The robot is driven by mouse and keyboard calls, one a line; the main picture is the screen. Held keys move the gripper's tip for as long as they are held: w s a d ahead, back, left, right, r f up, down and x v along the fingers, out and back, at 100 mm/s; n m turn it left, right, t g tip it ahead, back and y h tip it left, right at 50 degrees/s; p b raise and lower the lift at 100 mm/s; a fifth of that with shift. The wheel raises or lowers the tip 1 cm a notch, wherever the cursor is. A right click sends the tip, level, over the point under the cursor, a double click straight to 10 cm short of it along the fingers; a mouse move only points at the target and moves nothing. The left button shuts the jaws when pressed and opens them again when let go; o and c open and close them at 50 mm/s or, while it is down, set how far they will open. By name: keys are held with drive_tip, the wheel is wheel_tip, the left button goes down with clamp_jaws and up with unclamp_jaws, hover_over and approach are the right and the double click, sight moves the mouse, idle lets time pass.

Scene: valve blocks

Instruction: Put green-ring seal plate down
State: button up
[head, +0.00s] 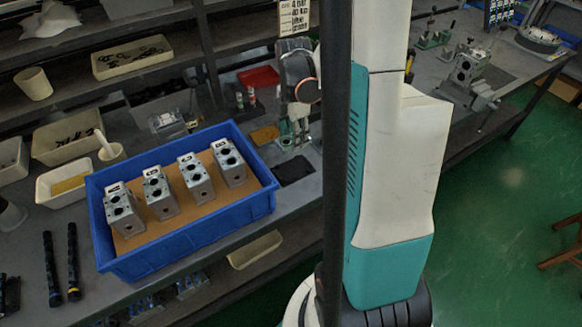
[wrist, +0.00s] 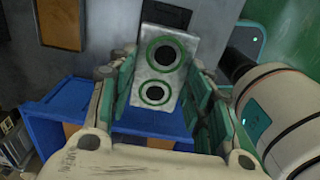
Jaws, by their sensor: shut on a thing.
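The green-ring seal plate (wrist: 162,73) is a pale metal plate with two dark round holes, each ringed in green. In the wrist view it sits between the two fingers of my gripper (head: 293,138), which is shut on it. In the head view my gripper is over the bench, right of the blue crate, just above or at a black pad (head: 294,168). The plate is hard to make out there. I cannot tell whether it touches the bench.
A blue crate (head: 190,239) holds several metal valve blocks (head: 159,192) on a brown liner. A small orange pad (head: 265,134) and a red tray (head: 258,77) lie near my gripper. White bins stand at the left. Two dark-handled tools (head: 73,262) lie at front left.

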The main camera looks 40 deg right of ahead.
sight(293, 170)
wheel_tip(293, 170, down, 12)
drive_tip(key=b, duration=0.4)
drive_tip(key=shift+f, duration=0.1)
drive_tip(key=o, duration=1.5)
drive_tip(key=shift+f, duration=0.1)
drive_tip(key=shift+o, duration=0.2)
wheel_tip(293, 170, up, 12)
drive_tip(key=p, duration=0.4)
drive_tip(key=shift+r, duration=0.2)
